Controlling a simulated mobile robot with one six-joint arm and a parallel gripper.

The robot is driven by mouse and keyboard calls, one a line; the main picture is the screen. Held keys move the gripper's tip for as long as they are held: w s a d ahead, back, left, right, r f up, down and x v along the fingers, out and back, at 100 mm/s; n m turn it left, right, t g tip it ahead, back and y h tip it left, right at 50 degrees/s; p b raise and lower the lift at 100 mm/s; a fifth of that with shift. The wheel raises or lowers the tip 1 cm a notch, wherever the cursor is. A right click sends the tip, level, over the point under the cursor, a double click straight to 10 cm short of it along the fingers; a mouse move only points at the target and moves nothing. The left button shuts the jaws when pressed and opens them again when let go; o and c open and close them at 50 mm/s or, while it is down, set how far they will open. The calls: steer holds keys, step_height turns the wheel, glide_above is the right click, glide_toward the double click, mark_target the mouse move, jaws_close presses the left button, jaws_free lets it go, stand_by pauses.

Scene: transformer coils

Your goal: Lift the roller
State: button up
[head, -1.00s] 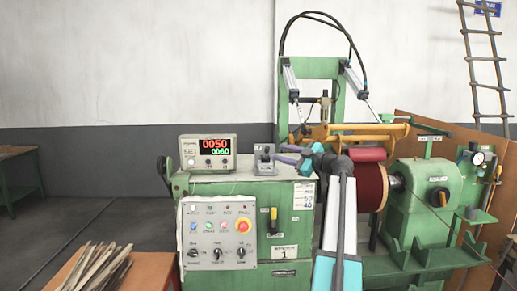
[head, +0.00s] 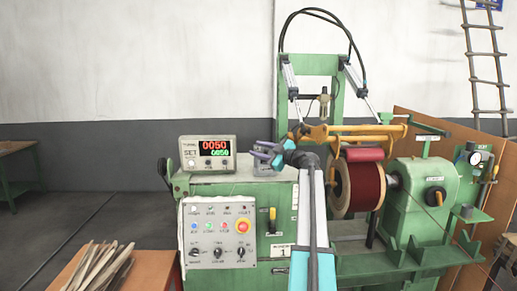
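The red roller (head: 365,154) lies just above the dark red wound coil (head: 368,186), below the yellow bar frame (head: 350,133). I cannot tell whether it touches the coil. A small grey control box (head: 266,170) stands on top of the green cabinet, left of the coil. My gripper (head: 262,155), with purple fingers, is at the upper part of this box, well left of the roller. The fingers overlap the box's top, so its lever or switch is mostly hidden. I cannot tell whether they are closed on it.
A display unit (head: 207,152) reading 0050 stands left of the box. A button panel (head: 218,232) is on the cabinet front. A green headstock (head: 425,190) and gauge are at the right. A wooden table (head: 140,268) with strips is at lower left.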

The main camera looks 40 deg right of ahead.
steer(key=shift+w, duration=0.1)
steer(key=shift+c, duration=0.4)
jaws_close()
